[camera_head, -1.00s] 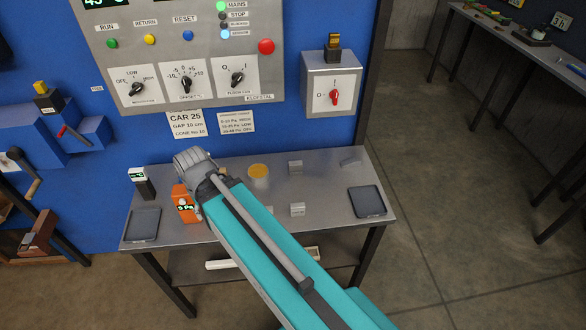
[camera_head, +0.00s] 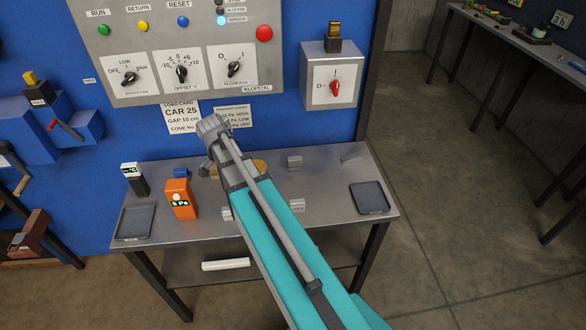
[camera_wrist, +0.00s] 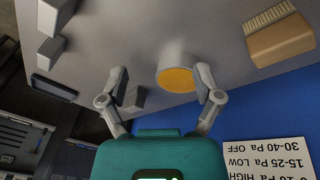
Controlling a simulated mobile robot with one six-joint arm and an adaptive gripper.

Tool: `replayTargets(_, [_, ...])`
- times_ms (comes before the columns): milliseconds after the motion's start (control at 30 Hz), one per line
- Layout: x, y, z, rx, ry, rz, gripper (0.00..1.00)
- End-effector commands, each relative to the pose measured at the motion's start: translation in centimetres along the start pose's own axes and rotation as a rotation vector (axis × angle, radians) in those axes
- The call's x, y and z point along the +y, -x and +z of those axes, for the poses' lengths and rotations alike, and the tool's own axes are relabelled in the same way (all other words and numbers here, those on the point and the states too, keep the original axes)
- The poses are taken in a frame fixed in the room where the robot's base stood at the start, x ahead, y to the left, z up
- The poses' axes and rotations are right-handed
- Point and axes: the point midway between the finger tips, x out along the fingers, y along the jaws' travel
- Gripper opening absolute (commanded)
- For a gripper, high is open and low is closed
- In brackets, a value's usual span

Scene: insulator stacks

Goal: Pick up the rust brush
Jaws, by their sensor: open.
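The rust brush (camera_wrist: 282,35) shows in the wrist view at the upper right. It has a tan wooden body and pale bristles, and lies on the grey table. In the head view a small brown part of what seems to be it (camera_head: 213,172) shows left of my arm; the rest is hidden behind the arm. My gripper (camera_wrist: 162,76) is open and empty in the wrist view, with the brush to the right of its right finger. In the head view my arm reaches over the table and its fingers cannot be made out.
A cylinder with a yellow top (camera_wrist: 175,78) stands by the right finger in the wrist view. Small grey blocks (camera_wrist: 132,98) are near the left finger. An orange meter (camera_head: 180,200), a dark tray (camera_head: 135,222) and another tray (camera_head: 369,198) are on the table (camera_head: 330,222). The blue panel rises behind.

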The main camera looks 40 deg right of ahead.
Motion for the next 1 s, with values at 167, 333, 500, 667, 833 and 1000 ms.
replayTargets(167, [-1.3, -2.1, -4.3, 0.044, -0.318, 0.042, 0.83])
replayTargets(333, [-1.6, -3.3, -7.5, 0.088, -0.573, 0.067, 0.83])
replayTargets(500, [-1.7, -3.9, -9.4, 0.117, -0.728, 0.079, 0.83])
replayTargets(667, [-1.6, -4.0, -10.0, 0.128, -0.781, 0.082, 0.83])
replayTargets(833, [-1.6, -4.0, -9.9, 0.129, -0.784, 0.082, 0.83])
replayTargets(1000, [-1.6, -4.0, -9.9, 0.128, -0.783, 0.082, 0.83])
